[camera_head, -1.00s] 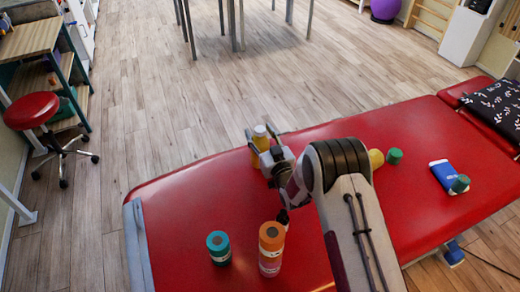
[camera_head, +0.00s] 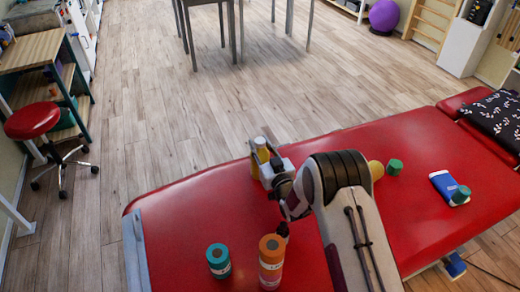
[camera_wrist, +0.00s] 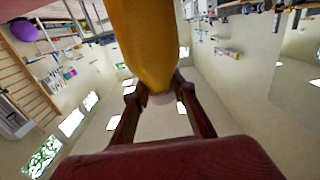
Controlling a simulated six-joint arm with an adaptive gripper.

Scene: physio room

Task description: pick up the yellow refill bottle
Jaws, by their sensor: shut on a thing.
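The yellow refill bottle (camera_head: 262,154) stands near the far edge of the red treatment table (camera_head: 200,205), partly hidden by my gripper. My gripper (camera_head: 265,160) is shut on it, with the fingers around its sides.
An orange bottle (camera_head: 271,262) and a teal container (camera_head: 218,260) stand at the near left. Right of my arm are a yellow object (camera_head: 376,170), a green one (camera_head: 394,167), a blue-and-white pack (camera_head: 444,185) and a green-topped item (camera_head: 461,195).

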